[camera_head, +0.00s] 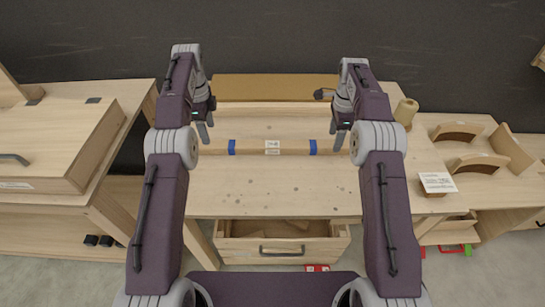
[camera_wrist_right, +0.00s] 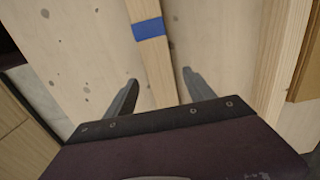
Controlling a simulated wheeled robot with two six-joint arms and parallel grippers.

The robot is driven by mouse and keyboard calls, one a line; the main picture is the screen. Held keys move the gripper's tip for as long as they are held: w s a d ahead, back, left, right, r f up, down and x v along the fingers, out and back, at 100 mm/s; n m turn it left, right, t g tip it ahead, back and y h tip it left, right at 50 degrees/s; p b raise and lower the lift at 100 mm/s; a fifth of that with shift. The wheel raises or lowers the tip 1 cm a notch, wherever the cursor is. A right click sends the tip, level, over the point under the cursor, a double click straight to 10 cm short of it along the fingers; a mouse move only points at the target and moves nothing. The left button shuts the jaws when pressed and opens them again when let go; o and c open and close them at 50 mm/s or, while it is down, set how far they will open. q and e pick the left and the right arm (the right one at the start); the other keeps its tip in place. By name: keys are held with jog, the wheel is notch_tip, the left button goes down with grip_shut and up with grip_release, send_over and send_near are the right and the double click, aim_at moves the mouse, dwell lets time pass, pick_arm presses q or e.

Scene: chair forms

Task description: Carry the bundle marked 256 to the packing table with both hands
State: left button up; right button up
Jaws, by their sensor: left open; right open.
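A long, thin light-wood bundle (camera_head: 258,148) lies flat across the table. It has two blue bands and white labels at its middle, with print too small to read. My left gripper (camera_head: 205,133) is open near the bundle's left end, outside the left blue band. My right gripper (camera_head: 339,138) is open near its right end, outside the right blue band. In the right wrist view, the bundle (camera_wrist_right: 144,12) with its blue band runs between the two spread fingers of the right gripper (camera_wrist_right: 160,76). I cannot tell how high the fingers are above it.
The bundle lies on a wooden worktable (camera_head: 270,190) with an open drawer (camera_head: 283,243) below. A raised ledge (camera_head: 270,108) runs behind. A wooden case (camera_head: 60,145) stands at left. At right are a twine spool (camera_head: 405,110), curved wood pieces (camera_head: 478,163) and a white card (camera_head: 437,182).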

jog(key=shift+r, duration=1.85)
